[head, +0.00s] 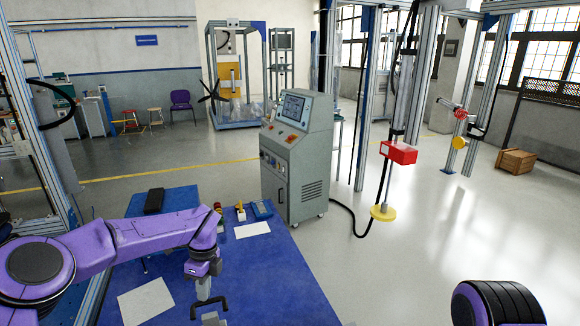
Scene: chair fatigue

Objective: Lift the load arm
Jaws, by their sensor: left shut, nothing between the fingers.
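What looks like a load arm (402,95) hangs upright from the metal frame at the right, with a red block (398,152) at its lower end. A round yellow pad (384,213) hangs below the block. A second arm with a yellow disc (458,143) is on a post farther right. I cannot tell for certain which is the load arm. My left gripper (203,290) is shut and empty, pointing down over the blue table's front part, far from both arms. A dark bracket-like shape (212,303) is at its tips. My right gripper is out of view.
A grey control cabinet (297,160) stands beyond the blue table (265,285). Papers (147,302), a black case (154,201) and small tools lie on the table. A black cable (345,215) runs from the cabinet. A wooden crate (516,161) is at the far right.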

